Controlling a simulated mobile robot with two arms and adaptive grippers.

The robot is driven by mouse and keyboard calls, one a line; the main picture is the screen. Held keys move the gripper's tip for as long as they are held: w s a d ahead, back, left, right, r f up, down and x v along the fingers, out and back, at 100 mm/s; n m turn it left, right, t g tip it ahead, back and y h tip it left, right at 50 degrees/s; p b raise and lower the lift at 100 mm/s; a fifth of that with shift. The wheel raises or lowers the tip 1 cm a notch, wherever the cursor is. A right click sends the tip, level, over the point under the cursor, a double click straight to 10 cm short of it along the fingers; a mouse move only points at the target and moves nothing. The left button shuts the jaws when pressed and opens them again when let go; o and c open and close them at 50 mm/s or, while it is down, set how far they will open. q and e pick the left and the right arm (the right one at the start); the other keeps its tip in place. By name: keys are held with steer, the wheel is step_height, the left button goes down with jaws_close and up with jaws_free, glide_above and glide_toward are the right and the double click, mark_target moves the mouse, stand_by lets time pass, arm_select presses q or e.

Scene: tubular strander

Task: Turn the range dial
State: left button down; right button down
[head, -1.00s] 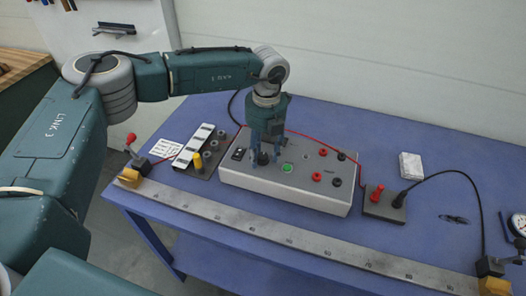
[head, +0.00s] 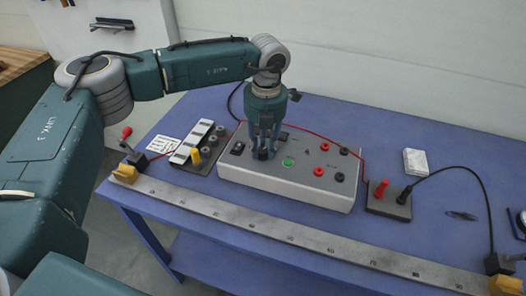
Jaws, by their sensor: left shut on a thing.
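The range dial (head: 262,154) is a dark knob on the top of a light grey instrument box (head: 290,191), left of a green button (head: 288,163). My left gripper (head: 263,150) points down from above and is shut on the dial, its fingers hiding most of it. The dial's pointer and markings cannot be made out. My right gripper is not in view.
A graduated metal bar (head: 260,229) runs along the front. A dark block with a red plug (head: 382,188) stands to the right.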

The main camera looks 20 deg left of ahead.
mark_target(264, 151)
arm_select(q)
steer(key=m+b, duration=0.2)
steer(key=m, duration=0.1)
steer(key=shift+m+b, duration=0.45)
steer(key=shift+m, duration=0.35)
steer(key=shift+r, duration=0.1)
steer(key=c, duration=1.4)
jaws_free()
steer(key=shift+c, duration=0.2)
step_height(264, 151, up, 12)
steer(key=shift+s+d, duration=0.2)
